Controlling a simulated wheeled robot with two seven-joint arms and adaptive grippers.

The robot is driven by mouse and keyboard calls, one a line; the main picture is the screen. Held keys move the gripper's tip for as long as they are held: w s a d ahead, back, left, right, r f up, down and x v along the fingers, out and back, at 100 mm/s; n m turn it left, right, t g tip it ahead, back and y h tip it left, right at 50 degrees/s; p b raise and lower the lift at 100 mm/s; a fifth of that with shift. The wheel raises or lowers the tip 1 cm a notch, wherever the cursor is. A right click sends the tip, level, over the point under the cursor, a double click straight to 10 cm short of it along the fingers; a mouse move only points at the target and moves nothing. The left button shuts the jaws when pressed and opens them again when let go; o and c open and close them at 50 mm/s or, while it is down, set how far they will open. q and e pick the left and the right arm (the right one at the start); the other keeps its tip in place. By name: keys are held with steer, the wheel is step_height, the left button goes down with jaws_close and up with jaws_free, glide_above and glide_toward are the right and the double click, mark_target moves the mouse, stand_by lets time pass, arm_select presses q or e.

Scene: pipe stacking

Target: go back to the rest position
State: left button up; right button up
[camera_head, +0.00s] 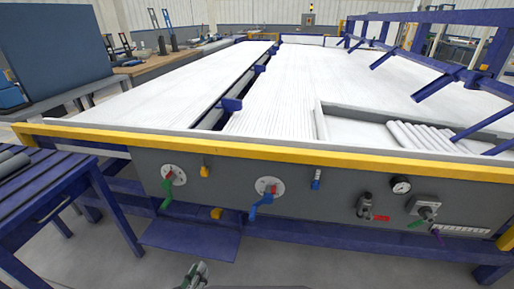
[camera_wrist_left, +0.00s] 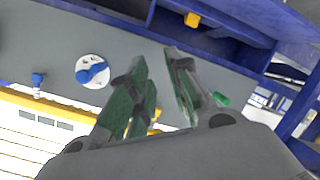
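My left gripper (camera_head: 196,270) shows small at the bottom edge of the head view, low in front of the big machine table and clear of it. In the left wrist view its two green-padded fingers (camera_wrist_left: 156,68) stand apart with nothing between them, so it is open and empty. My right gripper is in neither view. Several grey pipes (camera_head: 422,136) lie side by side in the tray (camera_head: 358,113) at the right of the machine table. More dark grey pipes (camera_head: 10,164) lie at the far left edge, on a blue table (camera_head: 45,185).
The machine's grey front panel (camera_head: 330,205) carries valves, including a blue-handled one (camera_head: 266,190) that also shows in the left wrist view (camera_wrist_left: 92,71). A yellow rail (camera_head: 270,151) runs along the top edge. A blue shelf (camera_head: 190,240) juts out below. Floor in front looks free.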

arm_select(q)
steer(key=shift+s+d+r, duration=0.15)
steer(key=shift+d+r, duration=0.1)
steer(key=shift+r, duration=0.3)
steer(key=shift+s+d+r, duration=0.1)
steer(key=shift+d+r, duration=0.15)
steer(key=shift+r, duration=0.3)
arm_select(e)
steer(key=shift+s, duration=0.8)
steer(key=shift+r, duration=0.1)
